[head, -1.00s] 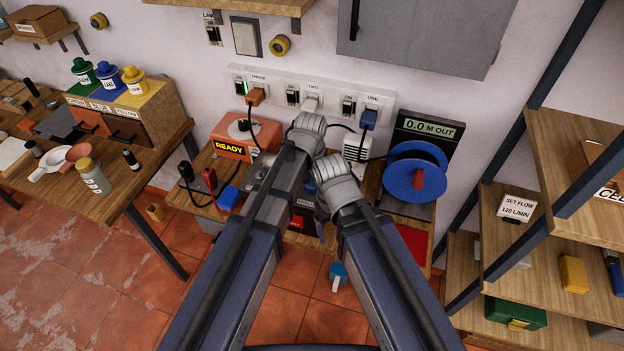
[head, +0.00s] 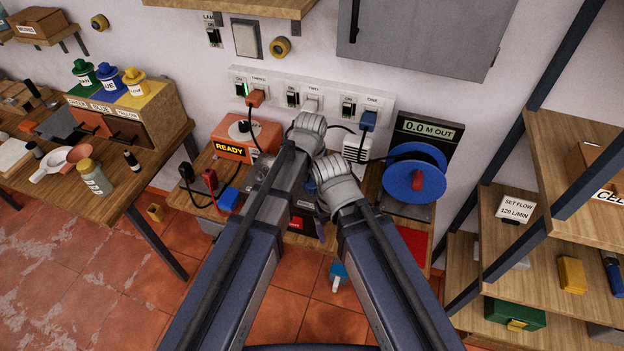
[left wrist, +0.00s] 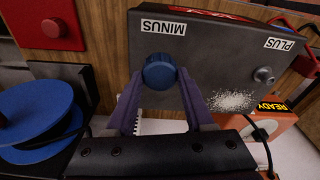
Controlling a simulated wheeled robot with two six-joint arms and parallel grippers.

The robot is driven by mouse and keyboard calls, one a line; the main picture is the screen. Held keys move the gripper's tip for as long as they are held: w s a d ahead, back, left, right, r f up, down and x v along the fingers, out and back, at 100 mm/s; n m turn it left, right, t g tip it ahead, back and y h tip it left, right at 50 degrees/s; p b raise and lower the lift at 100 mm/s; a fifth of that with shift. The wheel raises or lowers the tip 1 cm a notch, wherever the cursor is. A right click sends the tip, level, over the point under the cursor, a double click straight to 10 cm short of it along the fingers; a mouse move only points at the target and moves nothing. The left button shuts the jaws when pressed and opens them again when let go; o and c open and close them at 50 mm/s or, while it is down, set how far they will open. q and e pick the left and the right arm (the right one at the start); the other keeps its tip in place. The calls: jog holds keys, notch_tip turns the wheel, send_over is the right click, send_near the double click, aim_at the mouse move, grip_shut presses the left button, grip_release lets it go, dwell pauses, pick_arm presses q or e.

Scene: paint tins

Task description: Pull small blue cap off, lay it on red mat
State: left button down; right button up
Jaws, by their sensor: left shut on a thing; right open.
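The small blue cap (left wrist: 160,72) is at the MINUS corner of a dark grey battery (left wrist: 205,60) in the left wrist view. My left gripper (left wrist: 160,88) is shut on the cap, one purple finger on each side. I cannot tell whether the cap is still seated on its post.
The PLUS post (left wrist: 263,75) is bare, with white powder (left wrist: 232,101) near it. A blue reel (head: 414,171) stands at the right of the bench, and an orange READY box (head: 245,137) at the left. Shelves (head: 497,250) stand close on the right.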

aim_at(312, 181)
pick_arm(q)
jog(key=shift+r+p, duration=1.3)
jog(key=shift+r, duration=0.15)
notch_tip(312, 181, up, 4)
jog(key=p, duration=0.4)
